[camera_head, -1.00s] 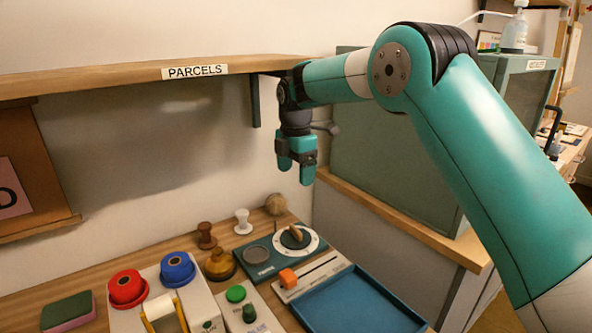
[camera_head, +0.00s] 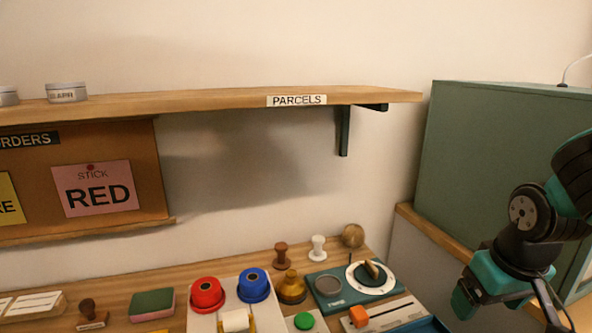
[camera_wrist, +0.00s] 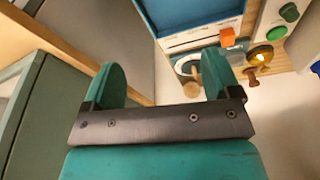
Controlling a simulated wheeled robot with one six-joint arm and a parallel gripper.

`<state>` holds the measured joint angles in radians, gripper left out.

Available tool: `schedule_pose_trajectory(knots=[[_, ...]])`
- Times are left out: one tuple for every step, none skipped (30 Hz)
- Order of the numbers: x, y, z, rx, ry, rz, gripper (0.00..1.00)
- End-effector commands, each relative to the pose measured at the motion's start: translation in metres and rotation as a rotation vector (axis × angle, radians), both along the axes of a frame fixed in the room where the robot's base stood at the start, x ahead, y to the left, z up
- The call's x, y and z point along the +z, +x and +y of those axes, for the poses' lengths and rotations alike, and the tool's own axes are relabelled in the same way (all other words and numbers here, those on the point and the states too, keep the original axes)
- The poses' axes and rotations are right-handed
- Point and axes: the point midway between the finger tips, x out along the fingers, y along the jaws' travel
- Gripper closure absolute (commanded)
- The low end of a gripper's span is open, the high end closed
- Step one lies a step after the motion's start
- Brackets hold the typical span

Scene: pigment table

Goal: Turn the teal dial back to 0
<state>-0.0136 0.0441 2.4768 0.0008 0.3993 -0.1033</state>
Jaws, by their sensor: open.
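The teal dial (camera_head: 369,275) has a wooden handle across it and a white ring around it. It sits on a teal base plate (camera_head: 328,302) at the right back of the table. The marks on the ring are too small to read. In the wrist view the dial's white ring (camera_wrist: 186,66) shows partly, cut off by a finger. My gripper (camera_head: 472,308) is at the right of the head view, to the right of the dial and apart from it. In the wrist view my gripper (camera_wrist: 160,82) has its two teal fingers spread, with nothing held between them.
An orange slider (camera_head: 358,316) is in front of the dial. A wooden ball (camera_head: 353,236), a white stamp (camera_head: 318,248) and a brass pot (camera_head: 291,288) stand near it. A green cabinet (camera_head: 495,160) is at the right. The parcels shelf (camera_head: 220,101) overhangs the back.

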Motion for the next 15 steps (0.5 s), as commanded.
schedule_pose_trajectory(knots=[[-0.003, -0.017, -0.002, -0.071, 0.015, -0.008, 0.17], [-0.006, -0.027, -0.004, -0.119, 0.024, -0.013, 0.17], [0.006, -0.028, 0.013, -0.075, 0.057, -0.014, 0.17], [0.013, -0.031, 0.025, -0.035, 0.082, -0.007, 0.17], [0.019, -0.036, 0.037, 0.004, 0.105, 0.002, 0.17], [0.028, -0.043, 0.053, 0.057, 0.134, 0.014, 0.17], [0.034, -0.049, 0.063, 0.096, 0.155, 0.022, 0.17], [0.04, -0.055, 0.073, 0.137, 0.174, 0.031, 0.17], [0.049, -0.064, 0.086, 0.191, 0.198, 0.043, 0.17], [0.055, -0.072, 0.095, 0.233, 0.215, 0.052, 0.17], [0.061, -0.079, 0.103, 0.272, 0.23, 0.062, 0.17], [0.069, -0.089, 0.113, 0.326, 0.247, 0.073, 0.17], [0.074, -0.097, 0.12, 0.366, 0.26, 0.082, 0.17], [0.079, -0.104, 0.126, 0.401, 0.268, 0.089, 0.17], [0.085, -0.113, 0.132, 0.446, 0.28, 0.1, 0.17]])
